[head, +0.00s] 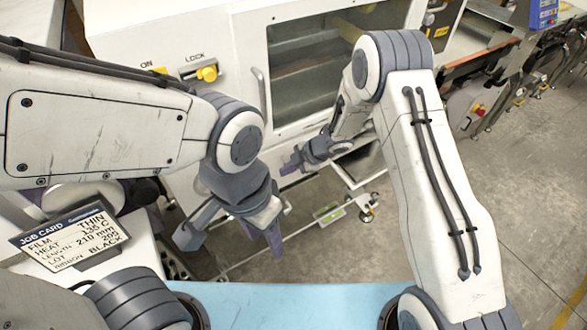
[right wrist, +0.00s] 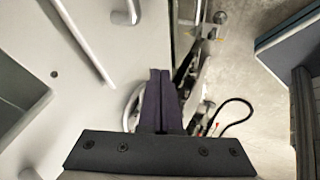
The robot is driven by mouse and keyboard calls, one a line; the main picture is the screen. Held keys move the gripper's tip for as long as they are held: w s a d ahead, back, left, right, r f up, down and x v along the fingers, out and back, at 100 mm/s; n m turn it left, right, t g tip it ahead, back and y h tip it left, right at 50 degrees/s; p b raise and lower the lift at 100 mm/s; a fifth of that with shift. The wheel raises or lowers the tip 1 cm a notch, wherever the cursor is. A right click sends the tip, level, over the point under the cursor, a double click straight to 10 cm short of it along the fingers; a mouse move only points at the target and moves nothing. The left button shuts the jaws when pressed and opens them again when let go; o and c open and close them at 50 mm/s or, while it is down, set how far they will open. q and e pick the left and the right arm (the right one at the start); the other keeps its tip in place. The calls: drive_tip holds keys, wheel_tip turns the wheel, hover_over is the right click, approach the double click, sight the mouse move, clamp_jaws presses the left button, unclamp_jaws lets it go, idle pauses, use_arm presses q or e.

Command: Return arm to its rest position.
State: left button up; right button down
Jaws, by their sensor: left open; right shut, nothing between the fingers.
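My left arm comes in from the left in the head view. Its left gripper (head: 236,236) hangs over the floor at the lower middle, with its jaws apart and no object seen between them. My right arm rises from the bottom right and bends at the top. Its right gripper (head: 291,162) points left in front of the white machine, beside the opening under its window. The right wrist view shows the right gripper (right wrist: 162,100) with its two dark purple fingers pressed together and nothing between them.
The white machine (head: 190,35) has a yellow lock knob (head: 207,73), a window (head: 320,60) and a bar handle (head: 262,95). A job card (head: 70,240) stands at the left. A light blue surface (head: 300,300) lies at the bottom. Open floor (head: 510,160) lies at the right.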

drive_tip(key=shift+v, duration=1.5)
wheel_tip(320, 180, up, 15)
drive_tip(key=s+d+m+t+h, duration=0.2)
drive_tip(key=m+t+h, duration=0.25)
drive_tip(key=m, duration=0.25)
drive_tip(key=s+d+r+m+g, duration=0.1)
drive_tip(key=s+r+m+g, duration=0.1)
drive_tip(key=s, duration=0.8)
drive_tip(key=s+d+r+m+g+h, duration=0.1)
drive_tip(key=s+m+g, duration=0.1)
drive_tip(key=s, duration=0.8)
drive_tip(key=s+d+r+m+g, duration=0.1)
drive_tip(key=s+r+m+g, duration=0.1)
drive_tip(key=s, duration=0.8)
drive_tip(key=m+g, duration=0.1)
drive_tip(key=m, duration=0.1)
drive_tip(key=shift+r+m, duration=0.3)
drive_tip(key=shift+d+h, duration=0.1)
drive_tip(key=shift+h, duration=0.15)
